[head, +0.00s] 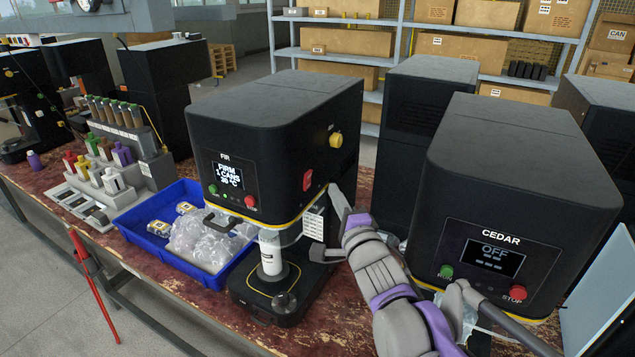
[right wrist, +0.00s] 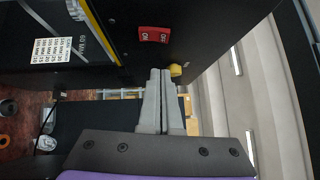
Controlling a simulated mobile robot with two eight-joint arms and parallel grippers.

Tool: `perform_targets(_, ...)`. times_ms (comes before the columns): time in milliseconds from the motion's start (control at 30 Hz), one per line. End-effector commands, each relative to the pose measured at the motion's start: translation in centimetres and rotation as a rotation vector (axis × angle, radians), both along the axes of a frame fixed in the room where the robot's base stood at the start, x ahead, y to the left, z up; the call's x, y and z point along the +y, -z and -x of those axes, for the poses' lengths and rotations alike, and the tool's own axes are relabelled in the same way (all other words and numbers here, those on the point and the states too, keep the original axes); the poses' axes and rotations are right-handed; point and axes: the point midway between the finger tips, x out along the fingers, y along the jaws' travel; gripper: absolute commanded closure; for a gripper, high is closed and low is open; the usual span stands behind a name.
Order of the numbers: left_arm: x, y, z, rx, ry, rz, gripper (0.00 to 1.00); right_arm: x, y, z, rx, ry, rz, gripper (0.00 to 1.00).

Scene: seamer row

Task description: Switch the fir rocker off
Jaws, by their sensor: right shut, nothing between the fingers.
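The fir machine (head: 270,110) is the black seamer in the middle of the head view, with its screen (head: 226,176) lit and showing text. Its red rocker (head: 307,180) is on the right side wall, and it also shows at the top of the right wrist view (right wrist: 154,34). I cannot tell for sure which way the rocker is tipped. My right gripper (head: 337,203) is shut and empty. It is to the right of the rocker and a little lower, apart from it. In the right wrist view its fingertips (right wrist: 160,71) point towards the side wall, beside the yellow knob. My left gripper is not in view.
A yellow knob (head: 336,140) sits behind the rocker on the same wall. The cedar machine (head: 520,170) stands close on the right, its screen reading OFF. A blue tray (head: 130,222) with clear bags is at the left. A white can (head: 270,251) stands under the fir head.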

Motion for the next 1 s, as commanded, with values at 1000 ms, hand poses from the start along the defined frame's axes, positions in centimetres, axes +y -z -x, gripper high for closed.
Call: perform_targets(1000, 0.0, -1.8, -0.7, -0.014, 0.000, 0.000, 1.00, 3.7, -0.7, -3.9, 0.004, -0.001, 0.008, 1.00)
